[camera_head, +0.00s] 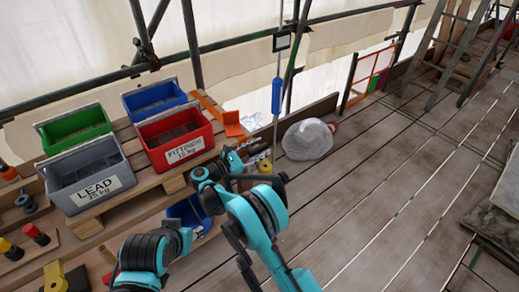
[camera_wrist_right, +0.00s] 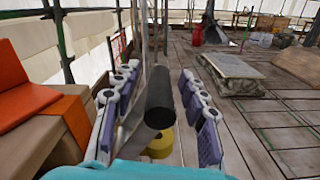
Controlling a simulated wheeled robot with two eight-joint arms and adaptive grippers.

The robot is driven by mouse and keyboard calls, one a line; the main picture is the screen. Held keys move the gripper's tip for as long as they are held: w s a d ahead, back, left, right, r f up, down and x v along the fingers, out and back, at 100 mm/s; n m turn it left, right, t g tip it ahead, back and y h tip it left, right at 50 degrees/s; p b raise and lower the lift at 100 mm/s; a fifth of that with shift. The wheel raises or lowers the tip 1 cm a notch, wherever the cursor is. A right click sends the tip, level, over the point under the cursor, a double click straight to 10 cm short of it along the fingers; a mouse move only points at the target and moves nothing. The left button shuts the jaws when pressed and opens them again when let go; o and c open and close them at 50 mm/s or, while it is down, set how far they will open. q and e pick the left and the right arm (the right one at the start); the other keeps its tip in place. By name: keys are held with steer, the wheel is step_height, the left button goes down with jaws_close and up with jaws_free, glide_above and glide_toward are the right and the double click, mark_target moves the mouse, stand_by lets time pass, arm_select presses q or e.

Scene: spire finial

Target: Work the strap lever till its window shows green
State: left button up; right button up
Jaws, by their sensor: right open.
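A thick black bar with a round end (camera_wrist_right: 160,97), which looks like the lever's grip, shows in the right wrist view. It lies between the two fingers of my right gripper (camera_wrist_right: 158,74). The fingers are open, with a gap on each side of the bar. A yellow round part (camera_wrist_right: 160,146) shows just below the bar; it also shows in the head view (camera_head: 265,166), beside my right gripper (camera_head: 249,160). I cannot make out the strap or the window, so no colour can be read.
Green (camera_head: 75,127), blue (camera_head: 152,97), red (camera_head: 176,138) and grey (camera_head: 91,175) bins stand on the wooden bench at left. A blue-handled rod (camera_head: 276,95) hangs upright behind my right gripper. The plank deck (camera_head: 400,185) to the right is mostly free.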

mark_target(260, 147)
step_height(260, 147, up, 10)
steer(key=shift+f, duration=0.1)
stand_by(0.5)
